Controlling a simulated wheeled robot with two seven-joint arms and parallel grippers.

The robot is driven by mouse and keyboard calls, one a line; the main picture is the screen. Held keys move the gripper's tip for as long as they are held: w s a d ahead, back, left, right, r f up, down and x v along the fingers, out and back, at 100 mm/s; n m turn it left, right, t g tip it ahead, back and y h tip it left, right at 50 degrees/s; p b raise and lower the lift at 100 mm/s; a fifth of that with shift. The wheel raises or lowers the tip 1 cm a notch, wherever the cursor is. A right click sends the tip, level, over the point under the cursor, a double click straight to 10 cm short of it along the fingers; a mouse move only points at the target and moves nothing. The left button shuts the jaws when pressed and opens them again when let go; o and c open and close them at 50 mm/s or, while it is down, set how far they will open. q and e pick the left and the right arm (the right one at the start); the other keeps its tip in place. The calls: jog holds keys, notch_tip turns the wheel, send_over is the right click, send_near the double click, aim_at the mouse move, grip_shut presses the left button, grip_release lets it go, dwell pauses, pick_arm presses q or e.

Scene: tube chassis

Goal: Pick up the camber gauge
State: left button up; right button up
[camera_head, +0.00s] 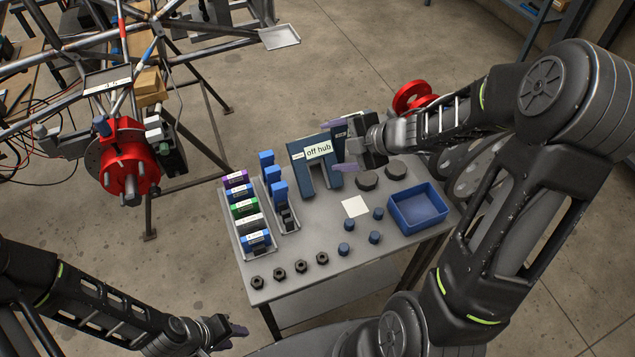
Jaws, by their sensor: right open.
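I cannot tell for certain which thing is the camber gauge. A dark blue, two-legged block (300,170) with a white "off hub" label stands at the back of the grey table. My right gripper (345,145) is open at the right side of this block, one purple finger above the other. A dark blue piece with a small label shows between the fingers, partly hidden; I cannot tell whether they touch it. My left gripper (236,336) is low at the bottom of the view, in front of the table and away from the block. Whether it is open is unclear.
The table (330,262) holds two racks of coloured blocks (242,207), dark nuts (279,273), blue caps (375,237), dark round pieces (367,180), a white square (355,207) and a blue bin (418,209). A red hub (130,160) on a tube frame stands left.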

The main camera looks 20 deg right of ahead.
aim_at(313, 148)
jog(key=shift+f, duration=0.1)
jog(key=shift+b+x, duration=0.35)
jog(key=shift+x, duration=0.55)
jog(key=shift+w+a+f, duration=0.15)
jog(key=shift+w, duration=0.15)
jog(key=b+x, duration=0.1)
jog(key=x, duration=0.3)
jog(key=shift+w+f+b, duration=0.15)
jog(key=shift+b, duration=0.25)
jog(key=shift+w+a+f, duration=0.2)
jog(key=shift+w, duration=0.15)
jog(key=shift+c, duration=0.2)
